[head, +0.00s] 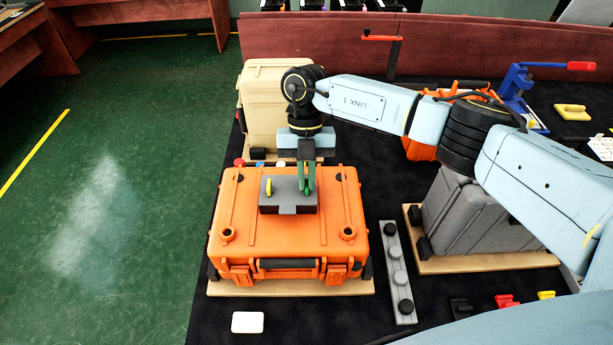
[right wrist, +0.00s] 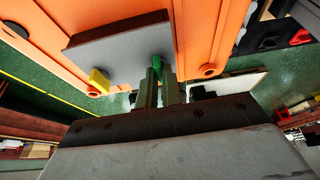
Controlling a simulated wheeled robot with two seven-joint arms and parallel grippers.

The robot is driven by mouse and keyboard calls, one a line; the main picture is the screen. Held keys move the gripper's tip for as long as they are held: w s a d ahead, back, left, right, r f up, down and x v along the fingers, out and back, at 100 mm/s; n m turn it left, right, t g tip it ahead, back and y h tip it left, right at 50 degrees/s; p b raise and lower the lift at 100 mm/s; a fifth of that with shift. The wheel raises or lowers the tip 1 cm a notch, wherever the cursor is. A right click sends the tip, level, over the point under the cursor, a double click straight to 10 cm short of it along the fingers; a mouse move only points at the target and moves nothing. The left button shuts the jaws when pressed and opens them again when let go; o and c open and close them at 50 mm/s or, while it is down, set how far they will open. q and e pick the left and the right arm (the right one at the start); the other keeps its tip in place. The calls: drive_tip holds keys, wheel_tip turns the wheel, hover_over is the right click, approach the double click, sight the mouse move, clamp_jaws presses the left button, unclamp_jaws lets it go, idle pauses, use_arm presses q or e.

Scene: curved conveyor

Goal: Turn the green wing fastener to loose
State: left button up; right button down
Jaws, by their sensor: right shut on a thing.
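The green wing fastener (right wrist: 157,66) stands on a grey block (head: 290,202) on top of the orange case (head: 230,205). My right gripper (head: 307,187) comes down from above onto the right part of the block and is shut on the green fastener. In the right wrist view, the fingers (right wrist: 161,84) are close together at the fastener, which is partly hidden by them. A yellow wing fastener (head: 269,187) stands apart on the left of the same block. Its turn marks are too small to read. My left gripper is not in view.
A beige case (head: 262,105) stands behind the orange case. A white card (head: 247,322) lies in front. A blue clamp-like device (head: 515,85) stands at the back right.

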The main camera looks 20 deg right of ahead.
drive_tip(key=c, duration=1.6)
unclamp_jaws()
drive_tip(key=shift+o, duration=0.2)
drive_tip(key=b+v, duration=0.1)
drive_tip(key=v, duration=1.2)
drive_tip(key=shift+w+r, duration=0.15)
drive_tip(key=shift+r, duration=0.05)
